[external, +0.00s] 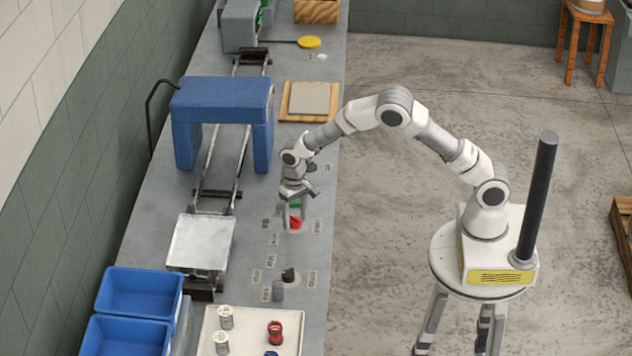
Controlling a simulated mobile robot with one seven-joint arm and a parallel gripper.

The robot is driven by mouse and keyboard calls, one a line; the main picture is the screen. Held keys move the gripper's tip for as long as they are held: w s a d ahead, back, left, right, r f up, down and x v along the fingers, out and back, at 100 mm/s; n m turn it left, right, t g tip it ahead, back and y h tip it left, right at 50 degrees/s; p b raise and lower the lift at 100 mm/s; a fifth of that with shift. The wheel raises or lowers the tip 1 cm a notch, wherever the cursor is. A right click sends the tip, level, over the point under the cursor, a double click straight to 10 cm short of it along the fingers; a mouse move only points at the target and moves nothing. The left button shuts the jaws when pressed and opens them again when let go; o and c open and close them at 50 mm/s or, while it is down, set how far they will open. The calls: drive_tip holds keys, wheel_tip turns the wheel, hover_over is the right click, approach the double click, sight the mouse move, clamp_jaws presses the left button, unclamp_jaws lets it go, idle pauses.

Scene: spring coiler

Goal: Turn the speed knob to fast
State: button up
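My gripper (294,211) points down over the control area near the right edge of the bench. Its two fingers look apart, with a green part (296,203) showing between them. A red knob or button (295,224) is just below the fingertips; I cannot tell whether they touch it. A black knob (289,274) stands nearer the camera, apart from my gripper, with a small grey cylinder (278,291) beside it. Small labels surround these controls, but their text is too small to read, so I cannot tell which control is the speed knob.
A blue arch (221,97) spans the rail track left of my gripper. A metal plate (201,243), blue bins (141,291) and a white tray (212,322) with several small parts are nearer the camera. A wooden board (285,104) lies behind my gripper.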

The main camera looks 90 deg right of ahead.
sight(295, 217)
drive_tip(key=shift+o, duration=0.3)
wheel_tip(295, 217, up, 18)
drive_tip(key=p, duration=0.1)
drive_tip(key=shift+f+p, duration=0.25)
drive_tip(key=shift+p, duration=0.15)
